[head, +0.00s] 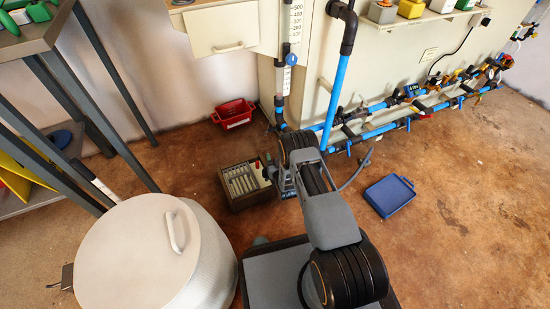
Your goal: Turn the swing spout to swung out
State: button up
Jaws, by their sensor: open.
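I cannot clearly make out the swing spout; it may be hidden by my arm or too small to tell. A clear graduated tube (294,22) runs down the wall to a blue valve handle (291,59). Below it, dark and blue pipe fittings (280,112) go down behind my arm. My gripper (269,168) is open, small and partly hidden by my arm, low in front of these fittings. It shows close to the right side of a box with pale slats (242,181). I cannot tell whether it touches anything.
A red bin (232,113) stands by the wall. Blue pipes with several valves (385,120) run along the wall to the right. A blue tray (389,196) lies on the floor. A large white lidded drum (125,255) stands front left.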

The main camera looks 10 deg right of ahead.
jog(key=shift+c, duration=0.2)
grip_shut()
